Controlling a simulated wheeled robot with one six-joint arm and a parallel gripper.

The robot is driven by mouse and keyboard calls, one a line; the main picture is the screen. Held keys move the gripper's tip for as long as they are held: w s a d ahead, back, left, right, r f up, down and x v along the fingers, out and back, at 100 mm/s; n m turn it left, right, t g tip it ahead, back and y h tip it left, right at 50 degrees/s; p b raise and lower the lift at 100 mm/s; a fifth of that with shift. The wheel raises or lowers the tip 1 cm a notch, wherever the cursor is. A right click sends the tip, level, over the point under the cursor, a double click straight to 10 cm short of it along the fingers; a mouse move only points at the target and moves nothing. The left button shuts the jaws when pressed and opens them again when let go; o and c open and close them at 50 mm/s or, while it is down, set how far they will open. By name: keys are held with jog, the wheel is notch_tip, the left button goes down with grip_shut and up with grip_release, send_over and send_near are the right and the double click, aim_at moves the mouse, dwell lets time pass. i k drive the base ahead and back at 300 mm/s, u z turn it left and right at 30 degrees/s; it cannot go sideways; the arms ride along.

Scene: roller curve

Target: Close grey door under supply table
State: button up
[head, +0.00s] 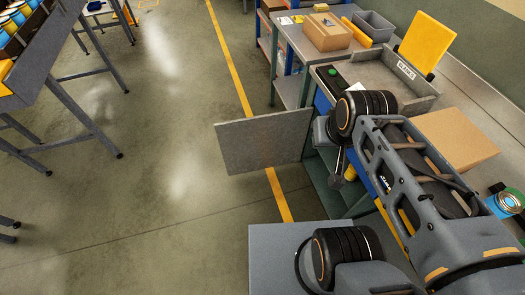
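The grey door (264,141) stands open under the supply table (325,80), swung out to the left over the floor. Its flat panel faces me and its right edge meets the dark green cabinet frame. My arm reaches over the table from the lower right. My gripper (342,175) points down beside the right end of the door, in front of the cabinet opening. Its fingers are small and partly hidden by the arm, so I cannot tell if they are open or touch the door.
A blue can (505,202) stands at the right. A roller conveyor frame (38,60) is at the upper left. The floor left of the door is clear.

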aim_at(257, 143)
jog(key=z, duration=0.05)
jog(key=k, duration=0.1)
jog(key=u, duration=1.55)
jog(key=i, duration=4.25)
jog(key=z, duration=4.5)
jog(key=i, duration=0.5)
jog(key=z, duration=0.55)
